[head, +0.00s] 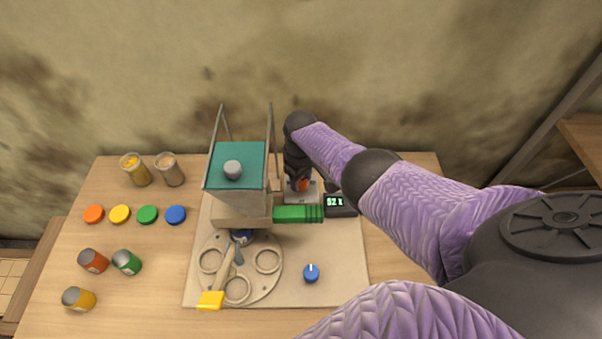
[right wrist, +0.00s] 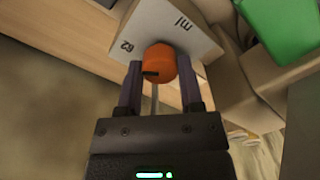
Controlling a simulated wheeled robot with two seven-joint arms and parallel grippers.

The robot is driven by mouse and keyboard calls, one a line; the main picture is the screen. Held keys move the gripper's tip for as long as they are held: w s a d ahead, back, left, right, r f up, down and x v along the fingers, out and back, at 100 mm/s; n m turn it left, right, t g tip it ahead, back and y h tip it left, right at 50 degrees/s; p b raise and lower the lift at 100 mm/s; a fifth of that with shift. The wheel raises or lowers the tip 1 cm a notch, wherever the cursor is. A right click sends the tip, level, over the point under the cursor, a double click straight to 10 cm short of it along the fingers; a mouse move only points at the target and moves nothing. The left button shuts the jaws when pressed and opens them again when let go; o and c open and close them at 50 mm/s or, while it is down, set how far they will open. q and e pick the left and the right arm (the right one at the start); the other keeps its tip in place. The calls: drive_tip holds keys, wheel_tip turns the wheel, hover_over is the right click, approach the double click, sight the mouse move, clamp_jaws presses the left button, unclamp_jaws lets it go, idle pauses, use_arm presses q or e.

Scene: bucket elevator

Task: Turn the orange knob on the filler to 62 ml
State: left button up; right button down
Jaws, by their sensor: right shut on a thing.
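The orange knob (head: 302,185) is on the filler's pale panel, behind the green part, and shows between the fingers in the right wrist view (right wrist: 160,63). My right gripper (right wrist: 160,74) has one finger on each side of the knob and is shut on it. A dark mark shows on the knob's side. The white plate (right wrist: 160,22) behind it carries "ml" and a partly readable number. In the head view a small dark display (head: 335,202) shows green digits, perhaps 62, with an unclear sign after them. My left gripper is not in view.
A teal-topped hopper (head: 240,158) stands left of my right arm. Jars, coloured discs and cans stand at the left.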

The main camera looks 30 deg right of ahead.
sight(301, 180)
drive_tip(key=shift+m, duration=0.3)
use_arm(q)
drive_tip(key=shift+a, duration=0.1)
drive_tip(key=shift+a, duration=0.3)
use_arm(e)
drive_tip(key=shift+c, duration=1.2)
unclamp_jaws()
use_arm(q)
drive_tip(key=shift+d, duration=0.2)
use_arm(e)
drive_tip(key=shift+r, duration=0.25)
use_arm(q)
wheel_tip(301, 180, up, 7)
drive_tip(key=p, duration=0.6)
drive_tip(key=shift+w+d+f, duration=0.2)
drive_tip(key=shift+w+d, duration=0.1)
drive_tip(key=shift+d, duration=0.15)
use_arm(e)
wheel_tip(301, 180, up, 9)
drive_tip(key=shift+r, duration=0.2)
